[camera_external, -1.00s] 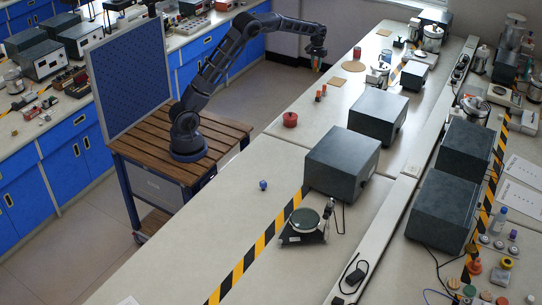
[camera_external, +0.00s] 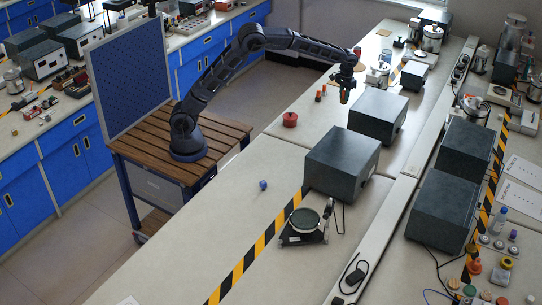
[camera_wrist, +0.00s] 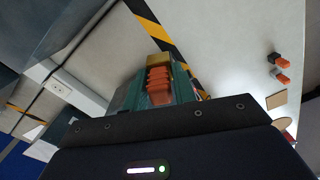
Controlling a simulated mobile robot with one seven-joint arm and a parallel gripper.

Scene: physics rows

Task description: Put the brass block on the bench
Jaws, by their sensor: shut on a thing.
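My gripper (camera_external: 345,98) hangs pointing down above the pale bench (camera_external: 235,215), left of a dark grey box. In the wrist view, my gripper (camera_wrist: 158,82) has teal sides with orange ribbed pads between them. It is shut on the brass block (camera_wrist: 158,60), whose gold-coloured end shows at the fingertips. The rest of the block is hidden by the pads. The block appears held above the bench surface (camera_wrist: 232,45); the exact gap is hard to tell. In the external view the block is too small to make out clearly.
Dark grey boxes (camera_external: 378,115) and (camera_external: 343,163) stand right and in front of my gripper. Small orange-and-black pieces (camera_external: 319,94) and a red round container (camera_external: 290,120) lie to its left. A striped tape (camera_wrist: 150,25) crosses the bench. The bench's near left part is largely clear.

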